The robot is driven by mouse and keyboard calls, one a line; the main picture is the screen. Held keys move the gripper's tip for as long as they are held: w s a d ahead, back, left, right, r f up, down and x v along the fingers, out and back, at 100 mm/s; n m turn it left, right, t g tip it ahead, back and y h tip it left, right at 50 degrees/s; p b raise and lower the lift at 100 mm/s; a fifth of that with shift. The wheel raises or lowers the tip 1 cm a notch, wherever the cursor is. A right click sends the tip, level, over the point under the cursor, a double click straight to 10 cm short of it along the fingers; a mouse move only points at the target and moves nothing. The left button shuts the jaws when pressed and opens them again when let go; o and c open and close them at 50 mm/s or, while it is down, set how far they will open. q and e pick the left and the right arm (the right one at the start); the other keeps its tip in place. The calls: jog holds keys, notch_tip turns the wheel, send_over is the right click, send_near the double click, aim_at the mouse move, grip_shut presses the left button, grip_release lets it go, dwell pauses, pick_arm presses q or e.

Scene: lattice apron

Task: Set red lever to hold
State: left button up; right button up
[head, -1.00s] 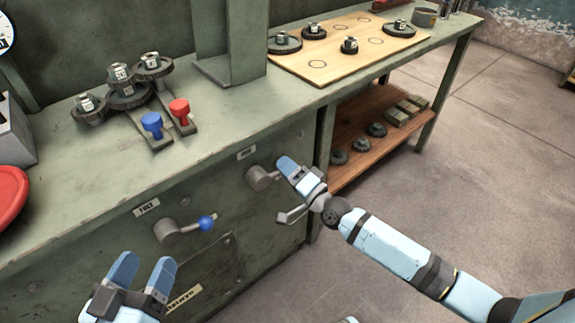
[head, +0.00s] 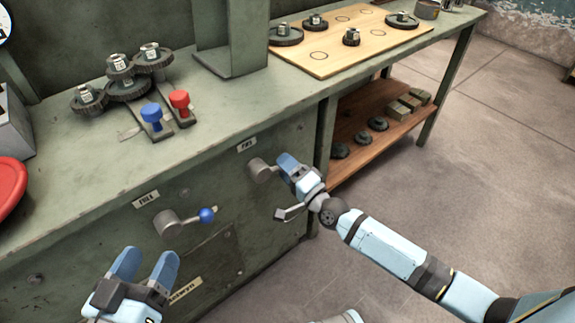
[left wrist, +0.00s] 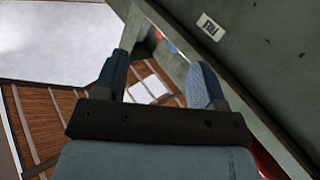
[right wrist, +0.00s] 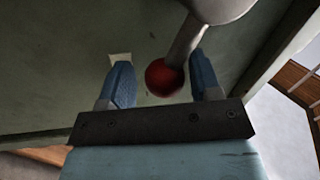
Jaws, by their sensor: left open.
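The red lever has a grey hub (head: 260,170) on the cabinet front. Its red ball (right wrist: 163,78) and grey shaft show in the right wrist view; in the head view my right gripper hides them. My right gripper (head: 284,163) is at the lever; its fingers (right wrist: 162,82) are spread to either side of the ball, with the shaft close to the right-hand finger. Contact cannot be told. A label (head: 246,145) sits above the hub, too small to read. My left gripper (head: 145,262) is open and empty in front of the cabinet, low at the left.
A blue-ball lever (head: 206,215) is left of the red one, under its own label (head: 146,198). Blue (head: 152,113) and red knobs (head: 180,101) and gears (head: 128,87) stand on the bench top. A board with gears (head: 330,60) lies further right. Floor at right is clear.

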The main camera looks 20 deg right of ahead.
jog(key=shift+o, duration=0.5)
jog(key=shift+r, duration=0.15)
jog(key=shift+s+d, duration=0.1)
jog(key=shift+s, duration=0.2)
pick_arm(q)
notch_tip(320, 180, up, 4)
jog(key=p, duration=0.1)
jog(key=t+p, duration=0.1)
jog(key=shift+s+a+f+t+p, duration=0.1)
jog(key=shift+a+f+t+p, duration=0.1)
jog(key=shift+t+p, duration=0.15)
pick_arm(e)
jog(key=v, duration=1.3)
pick_arm(q)
jog(key=shift+r, duration=0.1)
